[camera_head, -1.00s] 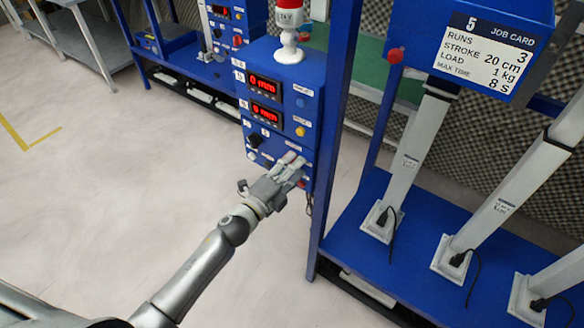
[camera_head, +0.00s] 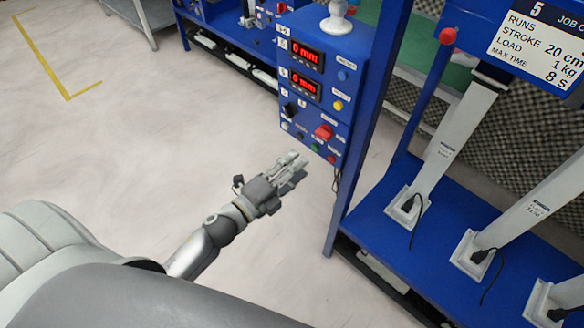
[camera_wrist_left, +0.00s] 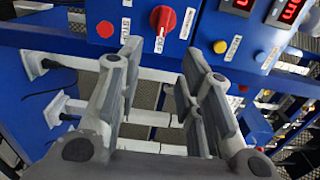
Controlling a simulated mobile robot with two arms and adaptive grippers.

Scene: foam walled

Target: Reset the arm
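My left gripper (camera_head: 297,163) is held in the air just below and left of the blue control panel (camera_head: 310,75), apart from it. In the left wrist view its two fingers (camera_wrist_left: 158,62) are spread with a clear empty gap between them. The panel has a red rotary switch (camera_head: 323,132), a yellow button (camera_head: 338,105), and two red displays, which appear to read 0 mm. The red switch also shows in the left wrist view (camera_wrist_left: 163,19), beyond the fingertips. My right gripper is not in view.
A blue rig frame (camera_head: 365,130) with several pale tilted columns (camera_head: 446,145) stands on the right. A job card (camera_head: 540,45) hangs at the upper right. Another blue bench (camera_head: 225,50) is behind. The pale floor (camera_head: 130,130) on the left is clear.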

